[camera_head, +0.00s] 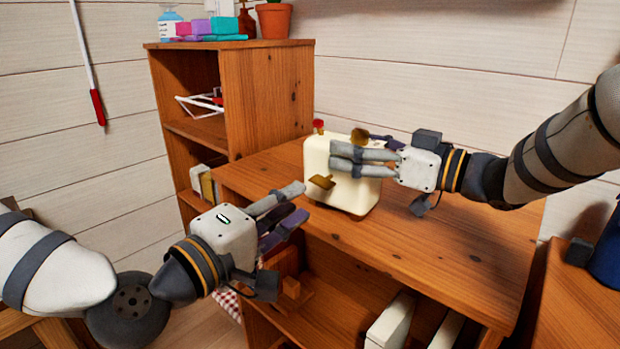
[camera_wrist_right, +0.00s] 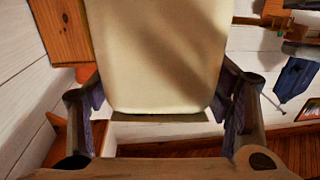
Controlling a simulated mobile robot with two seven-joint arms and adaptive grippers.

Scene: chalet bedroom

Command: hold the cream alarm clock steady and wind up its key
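The cream alarm clock (camera_head: 345,195) stands upright on the wooden desktop. A flat brass-brown key (camera_head: 321,182) sticks out of its near face, and a red knob (camera_head: 318,125) and a brown round part (camera_head: 360,136) show at its top. My right gripper (camera_head: 345,155) reaches in from the right and straddles the clock. In the right wrist view, the clock's cream body (camera_wrist_right: 155,60) fills the space between the fingers, with a pad against each side. My left gripper (camera_head: 303,202) is open and empty, its fingertips just left of the key and apart from it.
A wooden shelf unit (camera_head: 265,95) stands behind and left, with a potted plant (camera_head: 273,20) and colored boxes on top. The desktop (camera_head: 440,240) is clear right of and in front of the clock. White items (camera_head: 390,322) stand in the shelf below.

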